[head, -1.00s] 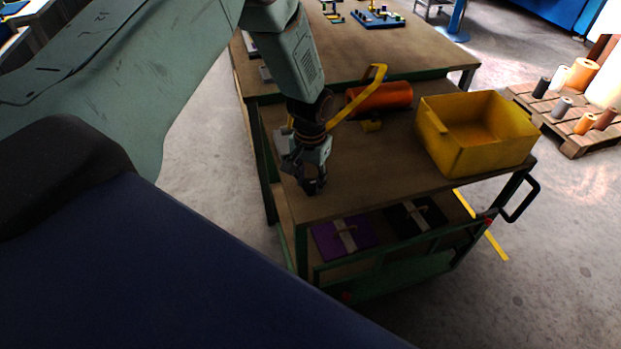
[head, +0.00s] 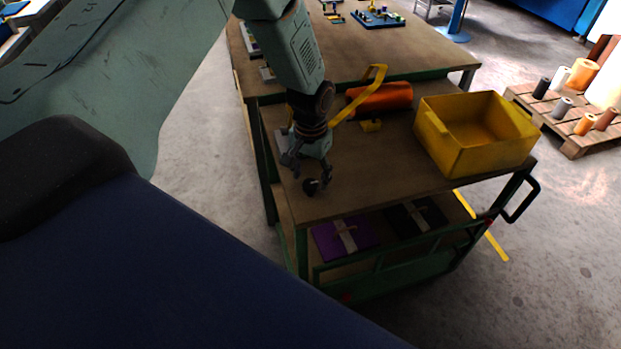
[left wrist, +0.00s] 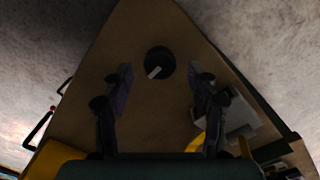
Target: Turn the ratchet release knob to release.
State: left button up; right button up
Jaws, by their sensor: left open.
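The release knob (head: 311,187) is a small black round knob on the near left corner of the brown cart top. In the left wrist view the knob (left wrist: 160,60) shows from above, with a white pointer mark directed to the lower left. My left gripper (head: 312,177) is open and empty just above the knob, fingers pointing down and spread to either side. In the left wrist view the knob lies beyond the fingertips (left wrist: 162,84), between their lines and apart from both. My right gripper is in neither view.
A grey block (left wrist: 238,114) sits beside the gripper. An orange roll (head: 384,97), a yellow strap (head: 374,78) and a yellow bin (head: 460,155) are on the cart. Purple (head: 328,243) and black packs lie on the lower shelf. The cart's front middle is clear.

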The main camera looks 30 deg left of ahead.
aim_at(310, 184)
pick_arm(q)
notch_tip(310, 184, up, 10)
dwell(0.3)
jog(key=shift+s+r, duration=0.1)
dwell(0.3)
jog(key=s+d+f, duration=0.5)
jog(key=s+f, duration=0.3)
jog(key=f, duration=0.2)
jog(key=s+d+f, duration=0.2)
jog(key=s+f, duration=0.2)
jog(key=s, duration=0.8)
jog(key=s+d+f, duration=0.1)
jog(key=s+f, duration=0.3)
jog(key=s, duration=0.8)
notch_tip(310, 184, down, 16)
jog(key=b, duration=1.7)
jog(key=shift+f, duration=0.15)
